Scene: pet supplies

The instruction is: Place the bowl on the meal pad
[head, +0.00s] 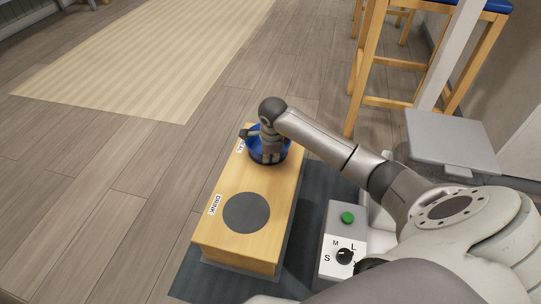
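A blue bowl (283,148) is at the far end of a wooden stand (233,188), beside a white label (240,146) that is partly hidden and seems to end in "EAL". The meal pad is not visible; the bowl and gripper cover that end. My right gripper (267,158) points down over the bowl, its fingers at or inside it. I cannot tell whether the fingers grip the bowl, or whether the bowl fully rests on the stand. A dark round pad (246,213) with a "DRINK" label (215,204) is bare at the near end. My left gripper is not in view.
The stand is on a dark mat (312,205). A grey box (343,243) with a green button and a dial marked S, M, L is to its right. A wooden stool (362,75) is at upper right. Wood floor and a beige rug (150,55) lie open at left.

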